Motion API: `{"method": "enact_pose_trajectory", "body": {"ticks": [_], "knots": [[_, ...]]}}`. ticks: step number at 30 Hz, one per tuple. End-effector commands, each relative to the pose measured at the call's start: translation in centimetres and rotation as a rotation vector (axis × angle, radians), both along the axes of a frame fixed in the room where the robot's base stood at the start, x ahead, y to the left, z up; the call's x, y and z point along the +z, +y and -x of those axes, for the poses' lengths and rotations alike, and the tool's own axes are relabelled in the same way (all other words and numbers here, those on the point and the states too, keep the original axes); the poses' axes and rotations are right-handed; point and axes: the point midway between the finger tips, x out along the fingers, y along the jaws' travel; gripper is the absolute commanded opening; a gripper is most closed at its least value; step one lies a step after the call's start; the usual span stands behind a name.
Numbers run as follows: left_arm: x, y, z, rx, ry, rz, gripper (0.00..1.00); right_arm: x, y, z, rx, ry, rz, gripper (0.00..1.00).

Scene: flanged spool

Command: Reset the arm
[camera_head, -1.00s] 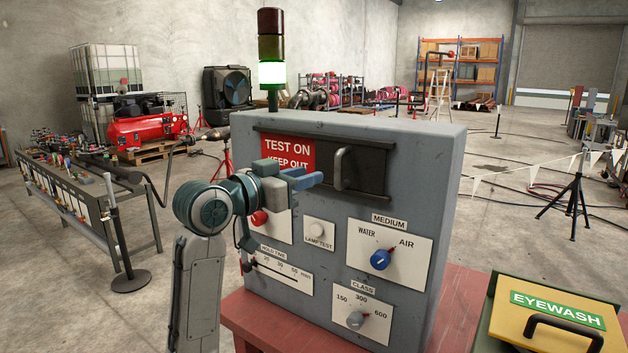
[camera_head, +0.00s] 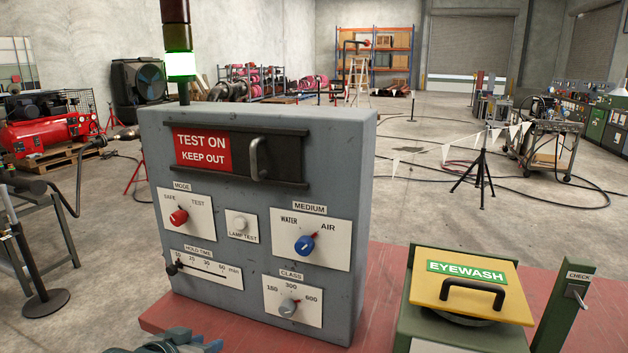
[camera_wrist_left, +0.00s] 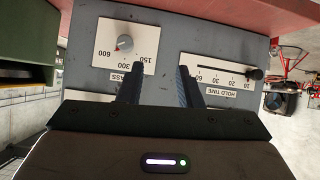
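The grey control box (camera_head: 375,200) stands on a red table, with its sliding cover (camera_head: 285,160) and metal handle (camera_head: 257,159) beside the red TEST ON KEEP OUT sign (camera_head: 202,150). Below are the red MODE knob (camera_head: 179,217), white LAMP TEST button (camera_head: 240,224), blue MEDIUM knob (camera_head: 304,245), grey CLASS knob (camera_head: 288,307) and black HOLD TIME slider (camera_head: 173,269) at the left end. My left gripper (camera_head: 200,346) is low at the bottom edge, mostly cut off. In the left wrist view, its fingers (camera_wrist_left: 157,82) are apart and empty, facing the upside-down panel. My right gripper is out of view.
A lit green stack light (camera_head: 180,65) stands behind the control box. A bench (camera_head: 50,240) is at the left.

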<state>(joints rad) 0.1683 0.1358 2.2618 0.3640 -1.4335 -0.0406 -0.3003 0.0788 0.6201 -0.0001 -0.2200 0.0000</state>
Motion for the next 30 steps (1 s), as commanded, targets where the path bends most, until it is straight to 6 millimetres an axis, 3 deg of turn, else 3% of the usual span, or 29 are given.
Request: {"method": "enact_pose_trajectory", "body": {"ticks": [1,6,9,15,25,30], "knots": [[-2.8,0.4,2.1,0.018,0.06,-0.019,0.32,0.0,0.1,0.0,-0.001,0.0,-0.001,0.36],[-10.0,1.8,9.2,0.082,0.239,-0.086,0.32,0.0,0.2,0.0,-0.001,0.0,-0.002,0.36],[-13.2,2.7,13.7,0.116,0.339,-0.13,0.32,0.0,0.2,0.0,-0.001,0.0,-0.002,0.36],[-16.8,4.0,20.8,0.162,0.485,-0.197,0.32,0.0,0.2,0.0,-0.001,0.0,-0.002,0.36],[-19.3,5.4,29.2,0.209,0.648,-0.278,0.32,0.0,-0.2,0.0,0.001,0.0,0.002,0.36],[-23.8,5.8,27.8,0.213,0.665,-0.28,0.32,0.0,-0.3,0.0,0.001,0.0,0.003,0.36]]}}
